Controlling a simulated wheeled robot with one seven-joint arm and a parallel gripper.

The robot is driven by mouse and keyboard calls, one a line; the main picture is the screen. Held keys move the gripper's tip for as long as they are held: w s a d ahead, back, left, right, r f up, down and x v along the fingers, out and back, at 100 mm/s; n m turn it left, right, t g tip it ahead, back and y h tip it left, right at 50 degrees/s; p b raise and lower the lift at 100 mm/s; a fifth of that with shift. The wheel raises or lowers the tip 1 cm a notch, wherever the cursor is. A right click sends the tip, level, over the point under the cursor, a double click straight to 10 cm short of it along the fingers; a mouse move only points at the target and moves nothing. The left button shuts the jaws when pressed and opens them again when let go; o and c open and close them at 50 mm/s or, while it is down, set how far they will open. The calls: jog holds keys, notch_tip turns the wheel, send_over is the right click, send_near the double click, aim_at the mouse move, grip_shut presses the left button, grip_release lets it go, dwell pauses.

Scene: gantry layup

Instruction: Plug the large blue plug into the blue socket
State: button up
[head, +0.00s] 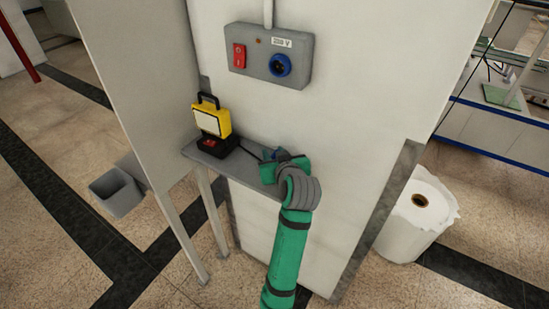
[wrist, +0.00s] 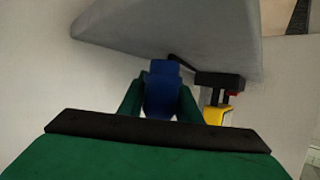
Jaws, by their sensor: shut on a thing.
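The blue socket (head: 280,65) is a round blue ring with a dark centre on a grey wall box (head: 258,68), facing out from the white wall. My gripper (head: 277,156) is at the right end of the small grey shelf (head: 212,156), well below the socket. In the wrist view its green fingers are shut on the large blue plug (wrist: 163,88), one on each side. In the head view only a small blue part of the plug (head: 271,154) shows, the rest hidden by my gripper. A dark cable (head: 249,152) runs left from the plug.
A yellow work lamp (head: 212,119) with a black base stands on the shelf's left part. The box has a red switch (head: 239,55). The wall between shelf and box is clear. A grey bin (head: 117,191) and white roll (head: 418,217) stand on the floor.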

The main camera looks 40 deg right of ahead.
jog(key=s+r, duration=0.1)
jog(key=r, duration=0.1)
jog(key=s+a+r, duration=0.1)
jog(key=s+r, duration=0.1)
jog(key=r, duration=0.1)
jog(key=s+a+r, duration=0.1)
jog(key=s+r, duration=0.1)
jog(key=r, duration=0.1)
jog(key=shift+s+r, duration=0.2)
jog(key=shift+s, duration=0.05)
jog(key=v, duration=0.8)
jog(key=w+a+r+n+t+y, duration=0.2)
jog(key=w+a+r+n+t, duration=0.1)
jog(key=r+n, duration=0.5)
jog(key=w+a+r+n+t+y, duration=0.2)
jog(key=w+r+n+t, duration=0.3)
jog(key=n, duration=0.8)
notch_tip(320, 180, up, 5)
jog(key=shift+w+a+f+y, duration=0.15)
jog(key=shift+w+a+y, duration=0.15)
jog(key=shift+w+a, duration=0.55)
jog(key=shift+w+d, duration=0.1)
jog(key=shift+d, duration=0.1)
jog(key=shift+w+d, duration=0.35)
jog(key=shift+d, duration=0.5)
jog(key=shift+w+d, duration=0.4)
jog(key=shift+d, duration=0.45)
jog(key=shift+w+d, duration=0.35)
jog(key=shift+d, duration=0.55)
